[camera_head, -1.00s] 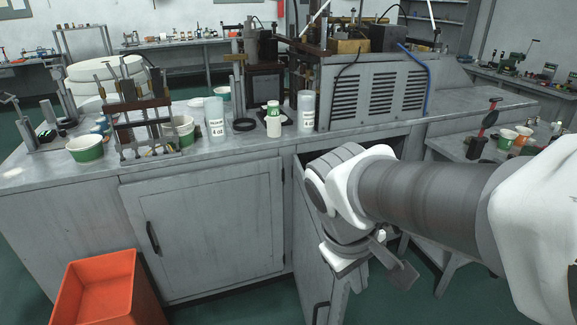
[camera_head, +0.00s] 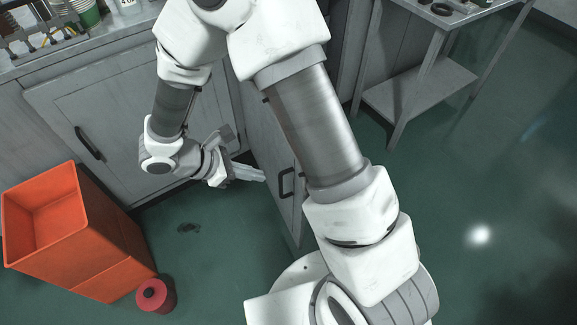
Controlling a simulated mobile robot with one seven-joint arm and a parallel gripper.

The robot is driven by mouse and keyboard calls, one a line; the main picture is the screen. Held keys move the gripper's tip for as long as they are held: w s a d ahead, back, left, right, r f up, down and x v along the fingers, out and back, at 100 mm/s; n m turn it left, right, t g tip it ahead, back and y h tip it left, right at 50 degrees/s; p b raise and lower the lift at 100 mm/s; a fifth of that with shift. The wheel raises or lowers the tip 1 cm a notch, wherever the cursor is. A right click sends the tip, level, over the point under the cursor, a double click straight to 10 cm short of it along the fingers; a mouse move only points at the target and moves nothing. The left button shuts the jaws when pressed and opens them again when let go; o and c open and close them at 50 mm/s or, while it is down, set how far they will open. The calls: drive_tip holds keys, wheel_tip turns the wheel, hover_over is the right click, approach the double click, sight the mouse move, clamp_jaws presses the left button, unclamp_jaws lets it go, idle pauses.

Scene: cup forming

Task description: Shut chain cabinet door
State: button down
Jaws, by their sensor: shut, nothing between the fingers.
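The grey cabinet door (camera_head: 264,137) stands open, swung out from the cabinet front. Its black handle (camera_head: 286,183) is near its free edge, low in the middle of the head view. My gripper (camera_head: 262,176) is shut and empty, just left of this door, on the side where the handle shows. Its fingertips point right toward the door, close to the handle; I cannot tell whether they touch. My forearm hides the upper right part of the door and most of the opening behind it.
The left cabinet door (camera_head: 120,110) is closed, with its own black handle (camera_head: 90,144). An orange bin (camera_head: 85,240) and a red roll (camera_head: 155,295) stand on the floor at left. A grey side table (camera_head: 420,88) stands at upper right. Green floor (camera_head: 470,180) is clear at right.

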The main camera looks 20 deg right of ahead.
drive_tip(key=w+d+f+n+b, duration=0.1)
drive_tip(key=w+d+f+b, duration=0.1)
drive_tip(key=d+f, duration=0.7)
drive_tip(key=shift+d+f, duration=0.15)
drive_tip(key=shift+d, duration=0.3)
drive_tip(key=shift+d, duration=0.1)
